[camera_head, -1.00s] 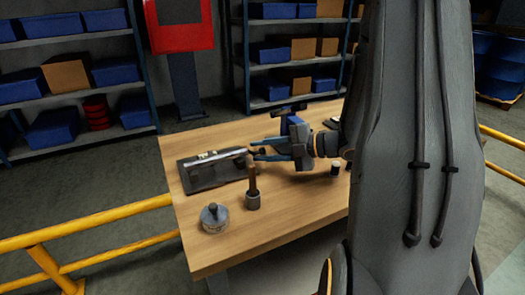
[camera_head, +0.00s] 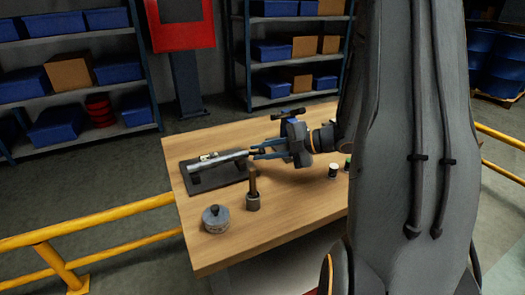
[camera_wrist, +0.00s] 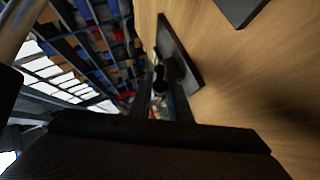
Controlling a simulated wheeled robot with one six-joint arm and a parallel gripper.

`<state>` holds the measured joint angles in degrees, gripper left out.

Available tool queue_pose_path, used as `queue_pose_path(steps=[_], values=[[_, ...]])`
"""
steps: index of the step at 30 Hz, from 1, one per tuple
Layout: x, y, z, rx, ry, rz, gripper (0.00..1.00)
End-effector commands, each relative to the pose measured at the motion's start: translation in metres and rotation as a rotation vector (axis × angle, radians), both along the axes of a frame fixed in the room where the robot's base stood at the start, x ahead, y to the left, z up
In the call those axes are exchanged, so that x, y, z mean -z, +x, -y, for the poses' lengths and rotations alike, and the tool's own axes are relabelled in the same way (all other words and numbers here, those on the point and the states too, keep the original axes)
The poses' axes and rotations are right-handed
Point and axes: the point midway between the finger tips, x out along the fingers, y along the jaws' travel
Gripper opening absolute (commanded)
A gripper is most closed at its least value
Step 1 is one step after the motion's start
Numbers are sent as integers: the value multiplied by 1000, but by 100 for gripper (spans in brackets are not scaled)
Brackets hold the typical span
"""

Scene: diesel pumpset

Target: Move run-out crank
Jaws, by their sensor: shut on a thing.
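A grey metal shaft (camera_head: 222,159), which looks like the run-out crank, lies lengthwise over a dark fixture plate (camera_head: 219,179) with upright supports, at the back left of the wooden table. A small pale and yellow mark shows on its top. My gripper (camera_head: 254,153) reaches in from the right and is shut on the shaft's right end. In the wrist view my gripper (camera_wrist: 162,103) has the dark round end of the shaft (camera_wrist: 160,77) between its fingers, with the dark plate (camera_wrist: 180,55) beside it. I cannot tell whether the shaft touches its supports.
A brown-handled tool (camera_head: 253,182) stands upright in a dark holder in front of the shaft. A round grey lidded pot (camera_head: 215,218) stands near the table's left front. Small cylinders (camera_head: 333,170) stand to the right. Yellow railings (camera_head: 100,218) flank the table.

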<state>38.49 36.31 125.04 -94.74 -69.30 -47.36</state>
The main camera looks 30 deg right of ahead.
Motion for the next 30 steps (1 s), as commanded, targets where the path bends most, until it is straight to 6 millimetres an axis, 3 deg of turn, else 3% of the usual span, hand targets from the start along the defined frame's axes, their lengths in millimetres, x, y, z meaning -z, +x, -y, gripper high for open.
queue_pose_path(steps=[1, 2, 5, 16, 30], values=[[0, 0, 0, 1, -1, 1, 0], [0, 0, 0, 1, -1, 1, 20], [0, 0, 0, 1, -1, 1, 35], [-2, -3, 4, 1, -1, 1, 35], [-25, -43, 52, 3, -2, 3, 35]])
